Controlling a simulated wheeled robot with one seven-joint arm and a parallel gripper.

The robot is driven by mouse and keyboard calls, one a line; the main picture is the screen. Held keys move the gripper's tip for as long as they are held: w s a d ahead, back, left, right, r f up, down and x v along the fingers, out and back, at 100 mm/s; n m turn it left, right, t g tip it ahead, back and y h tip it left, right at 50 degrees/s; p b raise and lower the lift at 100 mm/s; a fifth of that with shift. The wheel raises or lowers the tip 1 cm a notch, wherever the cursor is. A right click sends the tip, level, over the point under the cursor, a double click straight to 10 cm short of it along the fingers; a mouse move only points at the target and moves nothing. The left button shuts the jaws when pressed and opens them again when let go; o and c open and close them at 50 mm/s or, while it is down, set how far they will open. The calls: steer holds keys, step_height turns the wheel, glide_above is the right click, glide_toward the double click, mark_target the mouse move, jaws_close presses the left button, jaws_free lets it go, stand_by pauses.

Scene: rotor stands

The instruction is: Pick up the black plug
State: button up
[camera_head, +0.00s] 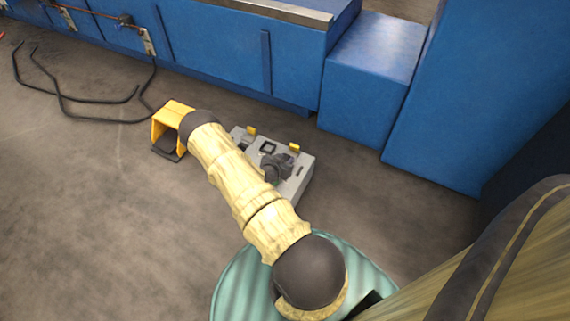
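In the head view, a grey box (302,169) with yellow tabs and dark square sockets lies on the floor, partly behind my arm. A dark, lumpy shape (278,167) shows at the box's top, just right of my arm. I cannot tell whether it is the black plug or the end of my arm. No other black plug can be made out. My pale, wood-patterned arm reaches up and left from the bottom to a dark joint. Beyond that joint I cannot make out my gripper clearly, nor whether it is open or shut.
A yellow hooded pedal (170,125) stands on the floor left of my arm's dark joint. Black cables (105,120) lie on the floor at upper left. Blue cabinets (220,45) and a blue block (370,75) line the back.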

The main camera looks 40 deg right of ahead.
steer(key=c, duration=0.4)
step_height(320, 180, up, 10)
steer(key=p, duration=0.5)
steer(key=shift+p, duration=0.4)
steer(key=shift+c, duration=0.2)
